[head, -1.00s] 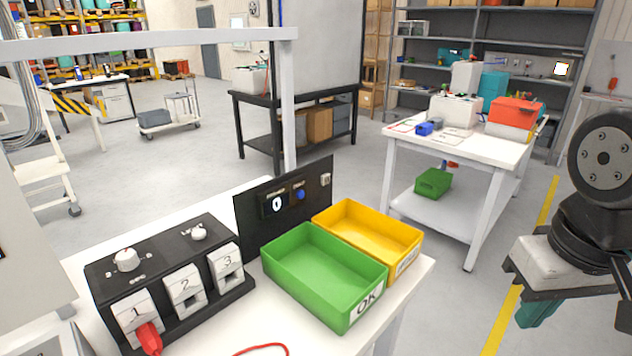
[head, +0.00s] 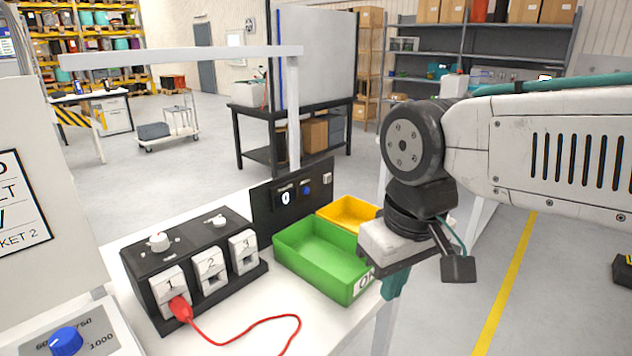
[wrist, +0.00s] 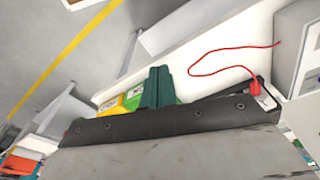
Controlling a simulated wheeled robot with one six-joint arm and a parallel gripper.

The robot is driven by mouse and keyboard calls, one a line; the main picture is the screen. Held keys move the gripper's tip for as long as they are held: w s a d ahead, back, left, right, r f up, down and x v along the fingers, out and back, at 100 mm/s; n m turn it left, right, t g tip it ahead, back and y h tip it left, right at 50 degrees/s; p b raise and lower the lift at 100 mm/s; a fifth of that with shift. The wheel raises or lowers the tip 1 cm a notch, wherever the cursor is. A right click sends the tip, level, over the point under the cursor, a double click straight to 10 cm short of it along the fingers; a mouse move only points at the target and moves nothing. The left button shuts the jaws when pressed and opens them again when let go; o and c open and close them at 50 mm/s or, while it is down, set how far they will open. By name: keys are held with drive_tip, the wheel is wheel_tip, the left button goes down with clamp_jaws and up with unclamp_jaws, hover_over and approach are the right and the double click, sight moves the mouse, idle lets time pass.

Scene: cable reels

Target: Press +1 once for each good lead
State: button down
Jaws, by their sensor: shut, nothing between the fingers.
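A red lead (head: 250,326) lies on the white bench (head: 215,338), its plug (head: 181,309) in socket 1 of the black box (head: 195,262). Sockets 2 and 3 look empty. A black panel (head: 266,212) behind the trays has a display (head: 285,198) reading 0 and a blue button (head: 306,190); its lettering is too small to read. My gripper's teal fingers (head: 393,286) point down, shut and empty, right of the green tray. In the wrist view the shut fingers (wrist: 158,88) show, with the red lead (wrist: 235,52) beyond.
The green tray (head: 300,262), labelled OK, and the yellow tray (head: 345,208), partly hidden by my arm, stand on the bench. A white frame post (head: 293,120) rises behind the panel. A blue knob (head: 66,341) sits on a unit at lower left.

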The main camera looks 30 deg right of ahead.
drive_tip(key=n+t+h, duration=0.3)
drive_tip(key=t+h, duration=0.1)
drive_tip(key=t, duration=0.7)
approach(328, 178)
drive_tip(key=s, duration=0.2)
drive_tip(key=s+a, duration=0.1)
drive_tip(key=s, duration=0.1)
drive_tip(key=s+a, duration=0.1)
drive_tip(key=s, duration=0.2)
drive_tip(key=shift+a+f, duration=0.15)
drive_tip(key=shift+f, duration=0.2)
drive_tip(key=w+d+f+n+t+h, duration=0.1)
drive_tip(key=w+d+f+t+h, duration=0.2)
drive_tip(key=d, duration=0.6)
drive_tip(key=shift+f+n+t+h, duration=0.3)
drive_tip(key=shift+f+t+h, duration=0.1)
drive_tip(key=shift+t+h, duration=0.25)
drive_tip(key=shift+w+a, duration=0.1)
drive_tip(key=shift+w, duration=0.05)
drive_tip(key=w+a, duration=0.3)
drive_tip(key=w, duration=0.5)
